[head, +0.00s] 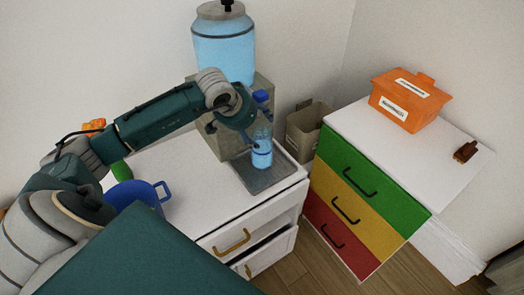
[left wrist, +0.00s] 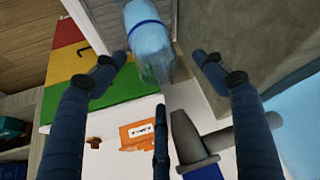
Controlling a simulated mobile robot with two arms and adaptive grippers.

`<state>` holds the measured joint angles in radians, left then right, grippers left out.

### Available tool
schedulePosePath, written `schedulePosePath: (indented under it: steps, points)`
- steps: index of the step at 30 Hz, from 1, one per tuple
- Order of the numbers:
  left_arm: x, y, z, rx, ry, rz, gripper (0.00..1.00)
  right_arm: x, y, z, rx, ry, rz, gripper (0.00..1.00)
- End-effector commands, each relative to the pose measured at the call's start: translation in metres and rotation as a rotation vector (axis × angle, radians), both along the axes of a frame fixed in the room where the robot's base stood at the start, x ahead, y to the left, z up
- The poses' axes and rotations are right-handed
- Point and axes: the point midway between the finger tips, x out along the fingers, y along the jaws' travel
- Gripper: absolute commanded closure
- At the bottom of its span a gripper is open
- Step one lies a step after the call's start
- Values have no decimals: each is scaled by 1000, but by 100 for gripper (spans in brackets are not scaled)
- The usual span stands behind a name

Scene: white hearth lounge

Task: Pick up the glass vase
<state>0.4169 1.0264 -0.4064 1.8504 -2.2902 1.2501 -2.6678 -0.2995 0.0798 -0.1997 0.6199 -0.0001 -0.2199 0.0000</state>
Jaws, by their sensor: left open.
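The glass vase (head: 262,155) is a light blue, see-through cylinder with a darker blue band. It stands upright on a dark grey tray (head: 268,182) in front of the water dispenser. In the left wrist view the vase (left wrist: 150,40) shows at the top, between and beyond the spread fingers. My left gripper (head: 256,128) hangs just above and beside the vase in the head view, partly hidden by its own wrist. In the left wrist view the gripper (left wrist: 160,72) is open with nothing held. Whether a finger touches the vase cannot be told. My right gripper is out of view.
The dispenser has a blue tank (head: 224,50), close beside my wrist. A blue pot (head: 138,192) stands left on the white cabinet (head: 205,205), whose lower drawer is ajar. Right are a green-yellow-red drawer unit (head: 350,200), an orange box (head: 408,100) and a beige bin (head: 303,135).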

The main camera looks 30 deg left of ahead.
Motion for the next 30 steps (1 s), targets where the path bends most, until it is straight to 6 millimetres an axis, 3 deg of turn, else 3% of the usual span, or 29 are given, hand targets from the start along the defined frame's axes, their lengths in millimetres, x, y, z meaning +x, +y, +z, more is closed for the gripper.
schedulePosePath:
  steps: [7, 12, 20, 30]
  points:
    - [15, -4, -24, -7, 6, 2, 29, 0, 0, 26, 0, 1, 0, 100]
    - [25, -3, -40, -4, 2, 1, 29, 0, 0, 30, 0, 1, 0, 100]
    - [26, -3, -43, -3, 1, -1, 31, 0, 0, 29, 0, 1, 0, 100]
    - [26, -2, -43, -2, 0, 0, 99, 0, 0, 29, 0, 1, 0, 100]
